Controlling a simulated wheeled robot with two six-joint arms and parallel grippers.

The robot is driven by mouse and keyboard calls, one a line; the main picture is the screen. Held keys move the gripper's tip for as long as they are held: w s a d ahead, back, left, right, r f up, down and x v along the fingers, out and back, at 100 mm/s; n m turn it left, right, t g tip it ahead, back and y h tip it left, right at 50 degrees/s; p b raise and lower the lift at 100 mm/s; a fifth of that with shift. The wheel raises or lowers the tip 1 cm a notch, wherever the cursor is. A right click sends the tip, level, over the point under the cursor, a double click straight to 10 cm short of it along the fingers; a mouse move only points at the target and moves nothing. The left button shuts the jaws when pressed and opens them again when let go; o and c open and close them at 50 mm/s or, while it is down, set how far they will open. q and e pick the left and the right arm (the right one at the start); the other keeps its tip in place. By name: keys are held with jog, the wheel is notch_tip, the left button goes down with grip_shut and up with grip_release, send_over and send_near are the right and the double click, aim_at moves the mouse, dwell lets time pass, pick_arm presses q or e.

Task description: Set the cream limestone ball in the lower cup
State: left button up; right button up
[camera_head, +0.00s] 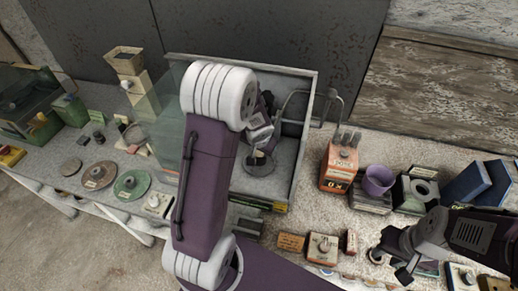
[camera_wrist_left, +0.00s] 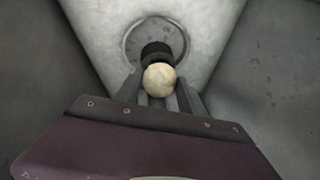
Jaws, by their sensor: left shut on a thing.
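The cream limestone ball (camera_wrist_left: 159,80) is held between the fingertips of my left gripper (camera_wrist_left: 159,94). In the left wrist view a dark cup-like piece (camera_wrist_left: 155,50) stands on a round grey plate (camera_wrist_left: 172,36) just beyond the ball. I cannot tell whether the ball touches it or whether it is the lower cup. In the head view my left arm reaches into an open-topped case, and the ball is not clearly visible there. The round plate (camera_head: 259,164) shows in the case. My right gripper (camera_head: 389,264) appears open and empty over the bench at the lower right.
The case has a grey frame (camera_head: 300,160) and a clear left panel (camera_head: 166,120), close around my left arm. An orange box (camera_head: 338,166), a purple cup (camera_head: 378,180) and blue boxes (camera_head: 467,183) stand to the right. Discs (camera_head: 99,175) lie at left.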

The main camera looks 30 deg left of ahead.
pick_arm(q)
jog(key=shift+f+b, duration=0.55)
jog(key=shift+f, duration=0.05)
jog(key=o, duration=1.4)
jog(key=shift+o, duration=0.2)
jog(key=shift+r, duration=0.1)
notch_tip(320, 180, up, 4)
jog(key=p, duration=0.3)
jog(key=shift+p, duration=0.35)
